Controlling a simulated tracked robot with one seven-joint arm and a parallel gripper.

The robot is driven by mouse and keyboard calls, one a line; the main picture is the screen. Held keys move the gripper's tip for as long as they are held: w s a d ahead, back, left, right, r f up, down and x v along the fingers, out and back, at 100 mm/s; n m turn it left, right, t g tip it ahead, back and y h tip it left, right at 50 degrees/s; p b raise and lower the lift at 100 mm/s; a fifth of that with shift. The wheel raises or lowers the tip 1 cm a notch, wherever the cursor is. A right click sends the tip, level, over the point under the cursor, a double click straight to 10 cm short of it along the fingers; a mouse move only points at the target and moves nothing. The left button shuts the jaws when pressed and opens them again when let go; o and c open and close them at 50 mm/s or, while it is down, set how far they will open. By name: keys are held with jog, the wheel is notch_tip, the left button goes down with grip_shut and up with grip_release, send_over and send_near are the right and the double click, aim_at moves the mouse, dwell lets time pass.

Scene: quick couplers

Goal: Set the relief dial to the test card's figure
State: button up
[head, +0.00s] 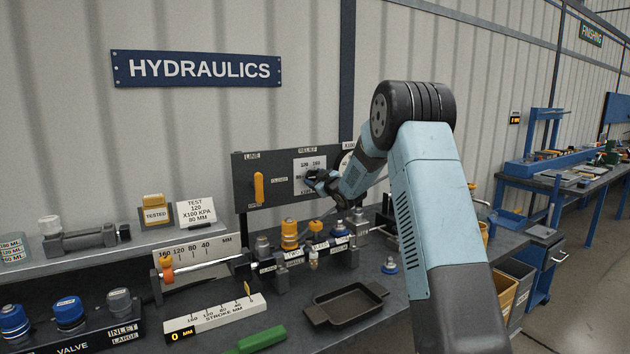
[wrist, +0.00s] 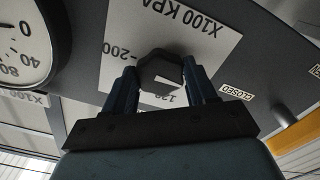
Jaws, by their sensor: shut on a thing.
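The test card (head: 196,212) stands on the shelf and reads TEST 120 X100 KPA 80 MM. The relief dial's white scale plate (head: 309,164) is on the dark upright panel, partly covered by my gripper (head: 316,180). In the wrist view the dark relief knob (wrist: 160,68) sits between the two fingers of my gripper (wrist: 160,84), which is shut on it. A white mark on the knob lies at its lower right, on the side of a partly hidden figure that looks like 120. The figure 200 shows at the left of the scale plate (wrist: 205,25).
The orange line valve handle (head: 258,186) hangs upright left of the dial. A round gauge (wrist: 22,42) is beside the dial, largely behind my arm in the head view. Couplers (head: 290,236), a black tray (head: 346,304) and a stroke scale (head: 216,316) occupy the bench below.

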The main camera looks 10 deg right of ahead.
jog(key=shift+a, duration=0.1)
jog(key=m, duration=0.6)
jog(key=shift+f, duration=0.1)
jog(key=m, duration=0.5)
jog(key=shift+m, duration=0.3)
dwell(0.3)
jog(key=o, duration=1.1)
jog(key=shift+c, duration=0.2)
jog(key=shift+s, duration=0.1)
jog(key=v, duration=1.3)
jog(key=shift+s, duration=0.3)
